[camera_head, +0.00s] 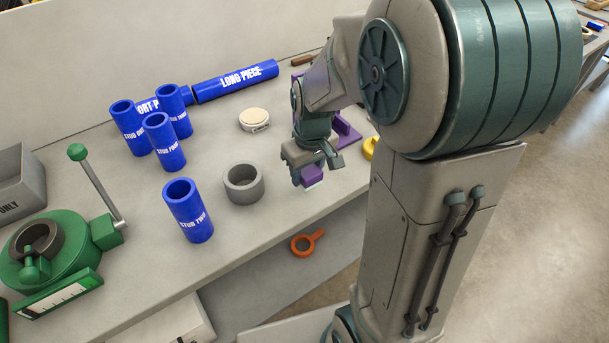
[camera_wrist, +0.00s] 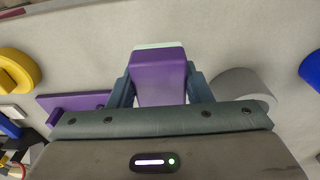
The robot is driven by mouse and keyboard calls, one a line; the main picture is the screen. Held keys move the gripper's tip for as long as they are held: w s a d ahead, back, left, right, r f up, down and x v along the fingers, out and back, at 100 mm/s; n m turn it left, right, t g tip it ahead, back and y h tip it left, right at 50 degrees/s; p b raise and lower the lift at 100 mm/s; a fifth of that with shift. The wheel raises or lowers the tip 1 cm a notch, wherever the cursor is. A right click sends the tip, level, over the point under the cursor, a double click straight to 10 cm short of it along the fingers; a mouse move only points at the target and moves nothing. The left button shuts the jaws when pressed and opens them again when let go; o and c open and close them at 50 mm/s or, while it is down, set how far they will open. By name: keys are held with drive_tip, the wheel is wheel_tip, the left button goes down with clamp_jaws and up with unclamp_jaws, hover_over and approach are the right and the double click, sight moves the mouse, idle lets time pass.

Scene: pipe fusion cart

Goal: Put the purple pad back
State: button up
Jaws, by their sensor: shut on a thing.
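My gripper (camera_head: 310,166) is shut on the purple pad (camera_head: 312,175), a small block with a pale mint face at its outer end. In the wrist view the pad (camera_wrist: 160,75) sits between the two fingers (camera_wrist: 160,90), with its pale end pointing away from me. The gripper is over the front part of the bench; I cannot tell the exact gap to the surface. A purple holder (camera_head: 346,132) is just behind and right of the gripper, partly hidden by my arm. It also shows at the left in the wrist view (camera_wrist: 75,103).
A grey ring (camera_head: 243,184) stands left of the gripper. Several blue pipe stubs (camera_head: 187,210), a round cream-topped item (camera_head: 254,120) and a green clamp machine (camera_head: 60,255) are further left. A yellow ring (camera_head: 369,148) is at right. An orange ring tool (camera_head: 306,243) is at the bench front.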

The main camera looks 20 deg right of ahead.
drive_tip(key=shift+w+a+f, duration=0.1)
drive_tip(key=shift+w+f, duration=0.05)
drive_tip(key=shift+w, duration=0.05)
drive_tip(key=shift+f, duration=1.95)
drive_tip(key=shift+f, duration=0.3)
drive_tip(key=o, duration=1)
drive_tip(key=shift+r, duration=0.1)
drive_tip(key=shift+c, duration=0.2)
drive_tip(key=shift+r, duration=0.15)
